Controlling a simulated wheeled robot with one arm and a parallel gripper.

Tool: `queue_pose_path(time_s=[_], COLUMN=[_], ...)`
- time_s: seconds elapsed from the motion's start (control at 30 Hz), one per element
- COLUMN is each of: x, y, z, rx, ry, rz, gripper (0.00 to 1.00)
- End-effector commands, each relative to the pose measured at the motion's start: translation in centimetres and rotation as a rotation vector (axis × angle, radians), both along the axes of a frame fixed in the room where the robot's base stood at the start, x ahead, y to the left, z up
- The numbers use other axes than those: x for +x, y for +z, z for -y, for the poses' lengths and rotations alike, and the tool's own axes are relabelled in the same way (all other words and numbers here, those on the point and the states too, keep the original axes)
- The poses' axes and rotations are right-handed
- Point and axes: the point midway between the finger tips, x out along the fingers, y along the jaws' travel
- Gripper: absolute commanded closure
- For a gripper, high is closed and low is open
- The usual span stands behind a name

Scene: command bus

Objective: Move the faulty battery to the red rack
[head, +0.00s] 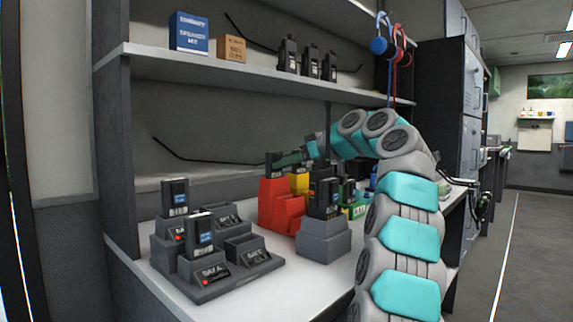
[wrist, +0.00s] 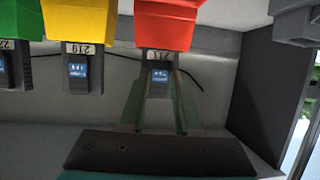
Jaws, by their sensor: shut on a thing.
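The red rack (head: 281,206) stands on the counter, left of my arm. A dark battery (head: 273,162) stands upright at its top. In the wrist view, which looks upside down, the battery (wrist: 159,80) shows a small blue screen and meets the red rack (wrist: 170,28). My gripper (wrist: 160,100) has a green finger on each side of this battery and is shut on it. In the head view my gripper (head: 288,159) reaches the battery from the right. I cannot tell how deep it sits in the rack.
A grey charger (head: 235,283) with several bays holds two batteries and shows red lights at the left. A grey stand (head: 323,240) with a dark device is in front of my gripper. Yellow (wrist: 80,18) and green (wrist: 15,25) racks stand beside the red one. A shelf (head: 250,75) hangs above.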

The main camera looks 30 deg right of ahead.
Motion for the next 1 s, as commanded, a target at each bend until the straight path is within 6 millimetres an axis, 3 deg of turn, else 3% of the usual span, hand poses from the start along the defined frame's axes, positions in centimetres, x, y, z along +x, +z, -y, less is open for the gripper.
queue_pose_path(time_s=[0.03,0.07,0.37,0.73,1.0], x=[0.0,0.0,0.0,-0.4,-3.3], y=[-0.1,-0.1,-0.1,0.1,1.4], z=[0.0,0.0,0.0,0.2,1.5], rx=[0.0,0.0,0.0,0.0,0.0], ry=[0.0,0.0,0.0,-0.001,0.0], rz=[0.0,0.0,-0.001,0.0,-0.001], gripper=[1.0,0.66,0.33,0.33,0.33])
